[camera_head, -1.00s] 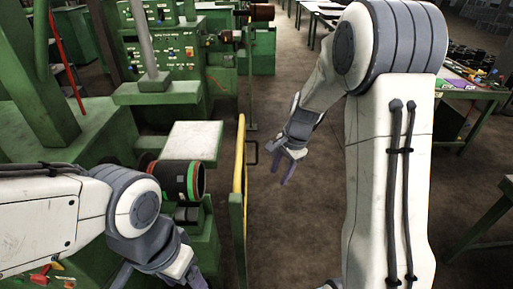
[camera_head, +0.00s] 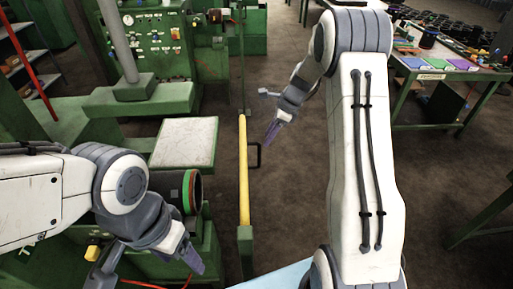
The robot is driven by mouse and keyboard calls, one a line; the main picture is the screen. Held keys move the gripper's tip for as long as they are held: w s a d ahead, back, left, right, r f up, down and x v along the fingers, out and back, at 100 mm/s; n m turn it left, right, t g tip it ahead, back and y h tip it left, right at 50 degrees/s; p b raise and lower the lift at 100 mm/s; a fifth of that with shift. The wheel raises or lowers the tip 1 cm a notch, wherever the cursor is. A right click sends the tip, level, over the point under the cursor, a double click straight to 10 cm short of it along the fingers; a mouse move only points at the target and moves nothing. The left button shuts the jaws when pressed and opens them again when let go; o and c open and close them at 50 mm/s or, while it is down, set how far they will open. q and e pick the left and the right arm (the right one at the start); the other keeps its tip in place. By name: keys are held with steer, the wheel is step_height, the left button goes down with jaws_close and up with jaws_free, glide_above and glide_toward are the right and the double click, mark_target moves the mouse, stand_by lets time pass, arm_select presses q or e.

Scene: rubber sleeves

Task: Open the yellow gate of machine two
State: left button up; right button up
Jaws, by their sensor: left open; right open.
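The yellow gate (camera_head: 243,172) is a narrow upright panel seen nearly edge-on in the middle of the view, with a dark handle (camera_head: 255,156) on its right side. It stands beside the green machine (camera_head: 160,100). My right gripper (camera_head: 272,133) is open and empty, to the right of the gate and a little beyond the handle in the picture, apart from it. My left gripper (camera_head: 150,272) is open and empty, low at the left, in front of the machine. The machine's black cylinder with a green and red rim (camera_head: 188,190) is partly hidden by my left arm.
A flat pale plate (camera_head: 185,143) lies on the machine left of the gate. A green table (camera_head: 440,75) with coloured mats stands at the upper right. Brown floor (camera_head: 290,200) is free right of the gate. A pale blue surface (camera_head: 275,277) shows at the bottom.

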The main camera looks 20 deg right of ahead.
steer(key=p, duration=0.2)
glide_above(259, 166)
steer(key=f, duration=0.7)
steer(key=shift+w+d+f, duration=0.2)
steer(key=shift+d+f, duration=0.15)
steer(key=shift+f, duration=0.05)
steer(key=shift+x, duration=0.75)
jaws_close()
